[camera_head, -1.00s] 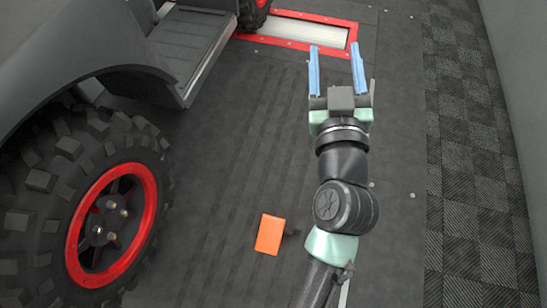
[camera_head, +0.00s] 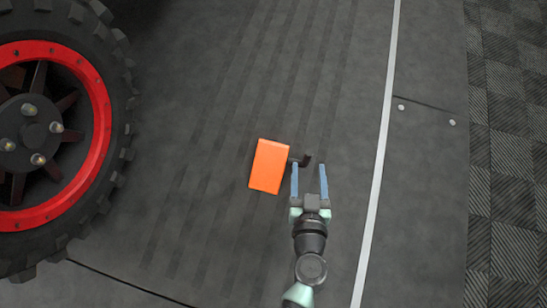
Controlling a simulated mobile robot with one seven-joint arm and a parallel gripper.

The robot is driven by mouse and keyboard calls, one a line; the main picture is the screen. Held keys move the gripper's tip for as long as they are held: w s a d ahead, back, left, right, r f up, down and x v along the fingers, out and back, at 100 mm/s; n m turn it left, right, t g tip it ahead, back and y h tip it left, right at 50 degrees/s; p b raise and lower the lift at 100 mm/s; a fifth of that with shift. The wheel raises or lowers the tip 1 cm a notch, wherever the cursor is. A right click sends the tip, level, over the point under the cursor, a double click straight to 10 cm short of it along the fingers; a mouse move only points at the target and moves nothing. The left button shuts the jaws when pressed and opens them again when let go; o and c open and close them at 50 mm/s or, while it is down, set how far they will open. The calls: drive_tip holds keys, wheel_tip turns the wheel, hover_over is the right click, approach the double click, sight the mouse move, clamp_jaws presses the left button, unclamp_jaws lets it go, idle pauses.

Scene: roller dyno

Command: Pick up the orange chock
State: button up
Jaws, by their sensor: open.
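The orange chock (camera_head: 269,166) lies on the dark floor near the middle of the head view. A small dark handle (camera_head: 301,160) sticks out from its right side. My gripper (camera_head: 309,166) is open, with two blue fingers pointing up the picture, just right of the chock. The left fingertip is close to the handle and overlaps it in the picture; I cannot tell whether they touch or how high the gripper is above the floor. Nothing is seen held between the fingers.
A large black tyre (camera_head: 118,100) with a red-rimmed wheel stands at the left. A white line (camera_head: 382,150) runs along the floor on the right, with patterned tiles (camera_head: 510,150) beyond it. The floor above the chock is clear.

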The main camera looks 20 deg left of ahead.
sight(306, 157)
drive_tip(key=w+f+b, duration=0.1)
drive_tip(key=w+f, duration=0.1)
drive_tip(key=w+a+f+b, duration=0.1)
drive_tip(key=w+f, duration=0.2)
drive_tip(key=shift+w+f, duration=0.25)
drive_tip(key=shift+f, duration=0.1)
drive_tip(key=x, duration=0.1)
drive_tip(key=b+x, duration=0.1)
drive_tip(key=x, duration=0.2)
drive_tip(key=shift+w+d+f+b, duration=0.25)
drive_tip(key=shift+f+b, duration=0.15)
drive_tip(key=shift+f, duration=0.05)
drive_tip(key=shift+w+a+f, duration=0.1)
drive_tip(key=shift+w, duration=0.25)
clamp_jaws()
idle(0.4)
